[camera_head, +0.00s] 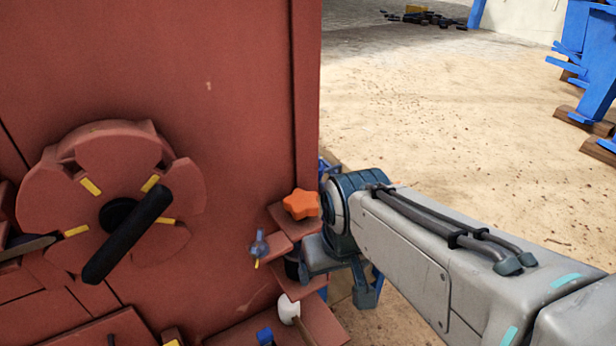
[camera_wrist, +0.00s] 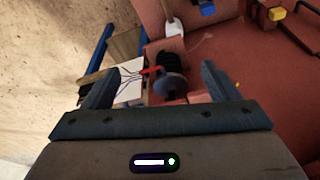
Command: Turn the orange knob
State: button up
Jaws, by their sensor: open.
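The orange star-shaped knob (camera_head: 301,204) sits on a red block at the right edge of the machine in the head view. My gripper (camera_head: 340,278) is just below and to the right of it, with its fingers partly hidden by my arm. In the wrist view my gripper (camera_wrist: 160,70) is open, with its fingers wide apart and nothing held. Between and beyond the fingers are a dark blue-grey disc (camera_wrist: 170,88) and a small orange-red piece. I cannot tell whether that piece is part of the knob.
The red machine wall (camera_head: 230,80) carries a large round dial (camera_head: 60,190) with a black handle. A small grey-blue wing knob (camera_head: 259,246), a white knob (camera_head: 288,309) and a blue knob (camera_head: 265,336) are near my gripper. Open sandy floor (camera_head: 450,130) lies at the right.

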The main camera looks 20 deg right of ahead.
aim_at(302, 204)
jog(key=u, duration=0.05)
jog(key=k, duration=1.2)
jog(key=z, duration=0.7)
jog(key=i, duration=0.95)
jog(key=u, duration=0.55)
jog(key=i, duration=0.5)
jog(key=u, duration=0.6)
